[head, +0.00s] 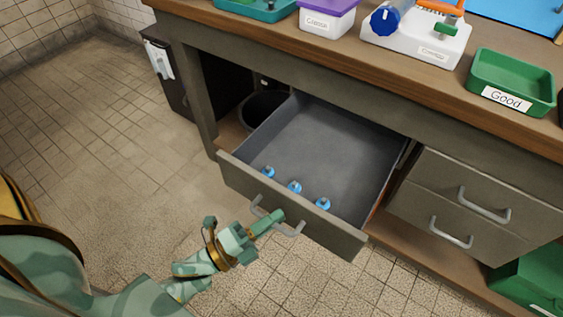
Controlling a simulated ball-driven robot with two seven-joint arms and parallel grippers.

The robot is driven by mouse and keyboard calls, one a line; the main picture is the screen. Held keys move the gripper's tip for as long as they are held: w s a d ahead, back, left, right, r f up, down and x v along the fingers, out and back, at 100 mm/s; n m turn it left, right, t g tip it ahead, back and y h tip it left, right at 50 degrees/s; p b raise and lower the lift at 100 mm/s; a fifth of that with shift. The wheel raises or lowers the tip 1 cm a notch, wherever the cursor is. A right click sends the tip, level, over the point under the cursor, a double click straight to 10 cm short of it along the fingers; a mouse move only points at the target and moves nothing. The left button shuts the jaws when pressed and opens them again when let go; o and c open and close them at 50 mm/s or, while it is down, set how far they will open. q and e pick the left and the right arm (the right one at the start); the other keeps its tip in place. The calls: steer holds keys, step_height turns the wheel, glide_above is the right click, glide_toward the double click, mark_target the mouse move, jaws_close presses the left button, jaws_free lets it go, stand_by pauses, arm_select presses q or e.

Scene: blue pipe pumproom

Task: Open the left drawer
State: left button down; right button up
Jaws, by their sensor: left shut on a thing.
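The left drawer (330,135) is pulled well out from under the bench, and its grey inside shows. A few small blue things (294,187) lie in it along the front panel (240,181). A metal bar handle (290,231) is fixed to the outside of that panel. My left gripper (268,221) is at the handle and shut on it, with its fingers covering the handle's middle. My left arm comes in from the lower left. My right gripper is not in view.
Two closed drawers with handles (485,205) are at the right. On the wooden bench top stand a green tray labelled Good (512,78), a purple-lidded box (327,20) and a white device (415,38). A green box (530,278) is low at the right. The tiled floor at left is clear.

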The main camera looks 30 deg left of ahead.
arm_select(q)
steer(key=shift+s, duration=0.45)
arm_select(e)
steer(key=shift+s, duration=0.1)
arm_select(q)
steer(key=c, duration=1.8)
jaws_free()
steer(key=shift+o, duration=0.2)
